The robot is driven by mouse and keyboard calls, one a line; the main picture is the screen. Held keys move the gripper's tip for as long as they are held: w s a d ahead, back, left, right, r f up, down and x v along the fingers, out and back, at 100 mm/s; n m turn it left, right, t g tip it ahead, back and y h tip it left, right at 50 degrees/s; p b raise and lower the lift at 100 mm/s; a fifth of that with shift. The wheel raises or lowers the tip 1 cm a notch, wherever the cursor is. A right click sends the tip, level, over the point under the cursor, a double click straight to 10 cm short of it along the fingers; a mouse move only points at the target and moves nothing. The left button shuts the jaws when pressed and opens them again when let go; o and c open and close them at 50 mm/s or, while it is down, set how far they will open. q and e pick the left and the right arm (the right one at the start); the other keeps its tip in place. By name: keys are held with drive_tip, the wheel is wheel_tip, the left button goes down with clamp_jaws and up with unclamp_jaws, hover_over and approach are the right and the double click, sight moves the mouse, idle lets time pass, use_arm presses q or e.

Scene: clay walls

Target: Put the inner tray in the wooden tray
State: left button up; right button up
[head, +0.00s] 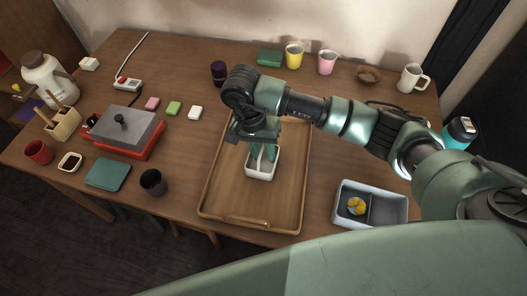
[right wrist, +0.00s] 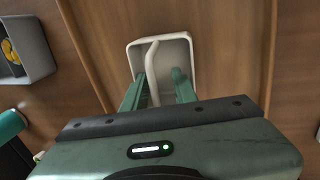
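The inner tray is a small white tray (head: 261,175) with a pale strip across its middle. It lies inside the rim of the wooden tray (head: 205,205), towards its middle, and seems to rest on the floor of it. The right wrist view shows the white tray (right wrist: 181,45) between the wooden tray's two long rims (right wrist: 83,50). My right gripper (head: 262,152) points down into the white tray. Its green fingers (right wrist: 162,84) are apart, one on each side of the pale strip, with a gap beside the right finger. My left gripper is out of view.
A grey divided box (head: 383,197) with a yellow item stands right of the wooden tray. A black cup (head: 153,182), a green square (head: 108,174) and a red-based box (head: 128,133) are to the left. Cups and a bowl (head: 368,75) line the back.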

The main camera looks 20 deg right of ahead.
drive_tip(key=shift+r+p, duration=0.25)
drive_tip(key=shift+p, duration=0.05)
wheel_tip(320, 180, up, 12)
drive_tip(key=w+a+b, duration=0.1)
drive_tip(key=a, duration=0.1)
drive_tip(key=shift+w+f, duration=0.2)
drive_tip(key=shift+f, duration=0.05)
